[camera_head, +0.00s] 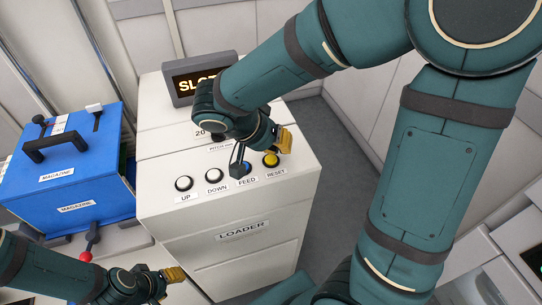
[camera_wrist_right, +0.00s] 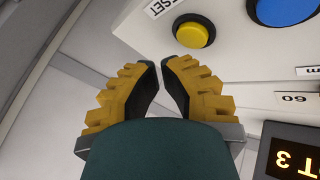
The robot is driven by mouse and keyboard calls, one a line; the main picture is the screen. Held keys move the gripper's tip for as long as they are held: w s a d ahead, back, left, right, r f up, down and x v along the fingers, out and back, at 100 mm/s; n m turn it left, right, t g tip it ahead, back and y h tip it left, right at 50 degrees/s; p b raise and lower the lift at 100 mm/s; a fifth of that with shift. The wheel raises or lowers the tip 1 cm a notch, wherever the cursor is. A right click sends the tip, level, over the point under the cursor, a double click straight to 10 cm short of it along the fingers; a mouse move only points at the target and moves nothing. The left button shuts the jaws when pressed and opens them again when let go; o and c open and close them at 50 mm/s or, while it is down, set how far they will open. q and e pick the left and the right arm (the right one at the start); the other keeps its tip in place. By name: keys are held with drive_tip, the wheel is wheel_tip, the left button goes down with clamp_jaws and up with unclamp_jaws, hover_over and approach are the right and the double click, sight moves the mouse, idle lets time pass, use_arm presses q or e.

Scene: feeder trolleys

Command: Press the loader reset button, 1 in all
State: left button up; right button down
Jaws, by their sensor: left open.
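The yellow reset button (camera_head: 271,160) is at the right end of the button row on the white loader (camera_head: 228,205), above its RESET label. It also shows in the right wrist view (camera_wrist_right: 193,34), ahead of the fingertips and a little to the right. My right gripper (camera_head: 284,140) is just above and beside the button in the head view. Its yellow-padded fingers (camera_wrist_right: 161,62) come together at the tips with nothing between them, and a gap shows between tips and button. My left gripper (camera_head: 178,274) is open and empty at the lower left, in front of the loader.
The blue feed button (camera_head: 245,169), also in the wrist view (camera_wrist_right: 285,8), is close beside reset. White down (camera_head: 214,175) and up (camera_head: 184,183) buttons follow leftward. A slot display (camera_head: 194,82) stands behind. A blue magazine (camera_head: 68,178) sits at left. Open floor lies right.

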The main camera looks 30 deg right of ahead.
drive_tip(key=shift+r+p, duration=1.15)
drive_tip(key=shift+r, duration=1.15)
